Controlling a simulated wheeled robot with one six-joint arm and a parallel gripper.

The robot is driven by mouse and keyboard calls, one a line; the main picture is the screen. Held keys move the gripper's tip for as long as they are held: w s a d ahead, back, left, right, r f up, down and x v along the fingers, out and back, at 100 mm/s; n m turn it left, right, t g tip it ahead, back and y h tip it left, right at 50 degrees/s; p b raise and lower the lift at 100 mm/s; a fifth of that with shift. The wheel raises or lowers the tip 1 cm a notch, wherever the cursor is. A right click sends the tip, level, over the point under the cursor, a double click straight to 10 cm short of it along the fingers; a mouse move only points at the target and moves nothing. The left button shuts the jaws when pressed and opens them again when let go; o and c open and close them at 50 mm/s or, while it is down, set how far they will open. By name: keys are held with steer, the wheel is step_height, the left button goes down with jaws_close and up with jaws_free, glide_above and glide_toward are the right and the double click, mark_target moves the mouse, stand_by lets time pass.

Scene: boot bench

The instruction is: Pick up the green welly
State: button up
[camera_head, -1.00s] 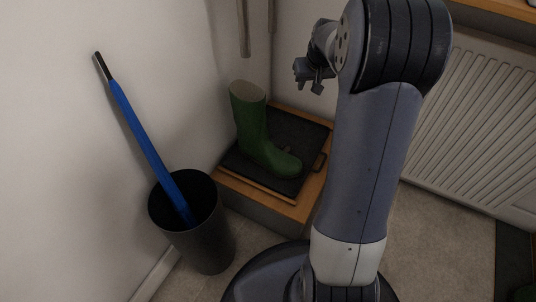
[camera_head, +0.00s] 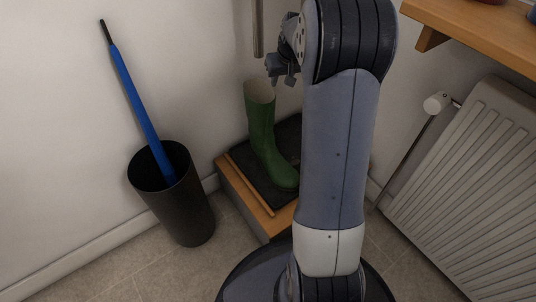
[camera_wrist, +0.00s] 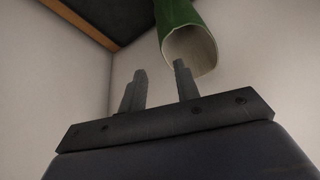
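The green welly (camera_head: 262,135) stands upright on a dark tray (camera_head: 245,165) on a low wooden bench, its open top facing up and its toe to the right. My gripper (camera_head: 281,80) is just above and to the right of the welly's top edge in the head view, apart from it as far as I can tell. In the wrist view, my gripper's two fingers (camera_wrist: 159,70) are spread with nothing between them. The welly's pale-lined opening (camera_wrist: 190,48) shows beyond the right finger. My arm hides the right part of the tray.
A black bin (camera_head: 172,195) holding a blue umbrella (camera_head: 138,100) stands left of the bench (camera_head: 262,215). White walls close in behind and left. A radiator (camera_head: 470,180) and a wooden shelf (camera_head: 480,35) are on the right.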

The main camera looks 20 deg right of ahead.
steer(key=b+x, duration=0.4)
steer(key=x, duration=0.7)
steer(key=shift+w, duration=0.15)
steer(key=shift+a, duration=0.1)
jaws_close()
steer(key=shift+r, duration=0.1)
stand_by(1.1)
